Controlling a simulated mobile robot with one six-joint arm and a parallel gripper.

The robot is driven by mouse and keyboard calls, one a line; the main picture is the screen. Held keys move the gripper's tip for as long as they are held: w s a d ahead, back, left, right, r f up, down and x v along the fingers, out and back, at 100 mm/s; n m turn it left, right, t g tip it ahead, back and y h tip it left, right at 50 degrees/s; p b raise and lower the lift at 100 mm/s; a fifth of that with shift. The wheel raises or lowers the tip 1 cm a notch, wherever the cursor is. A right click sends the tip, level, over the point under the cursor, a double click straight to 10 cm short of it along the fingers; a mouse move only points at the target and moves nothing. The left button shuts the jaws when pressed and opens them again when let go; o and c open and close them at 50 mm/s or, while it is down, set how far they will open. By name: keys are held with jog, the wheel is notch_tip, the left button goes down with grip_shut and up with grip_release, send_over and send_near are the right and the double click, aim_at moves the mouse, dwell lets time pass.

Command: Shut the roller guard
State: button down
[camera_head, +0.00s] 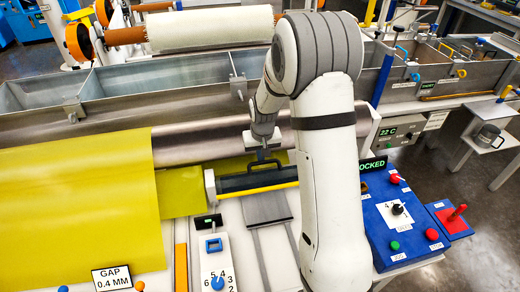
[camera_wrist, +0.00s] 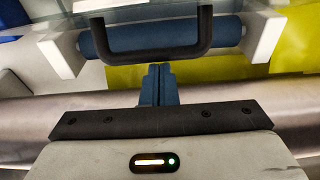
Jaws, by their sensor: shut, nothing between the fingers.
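The roller guard has a dark U-shaped handle (camera_wrist: 155,48), seen close in the wrist view in front of a blue roller (camera_wrist: 222,30) between white end brackets (camera_wrist: 265,36). In the head view the handle (camera_head: 263,162) stands above a dark panel with a yellow lower edge (camera_head: 258,188). A clear panel edge shows at the top of the wrist view. My gripper (camera_wrist: 157,70) is shut and empty, its fingertips just beside the handle's crossbar; I cannot tell whether they touch. In the head view my gripper (camera_head: 263,152) is small, partly blending with the handle.
A large yellow sheet (camera_head: 75,205) covers the left side, with a metal roller (camera_head: 195,140) behind. A grey trough (camera_head: 140,85) lies farther back. A blue control box (camera_head: 405,220) with knobs stands right of my arm; its green display is partly hidden. A knob panel (camera_head: 215,262) is in front.

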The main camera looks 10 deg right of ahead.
jog(key=shift+s+b, duration=0.1)
jog(key=shift+b, duration=0.25)
jog(key=shift+s+t+b, duration=0.25)
jog(key=shift+t+b, duration=0.15)
jog(key=shift+b, duration=0.3)
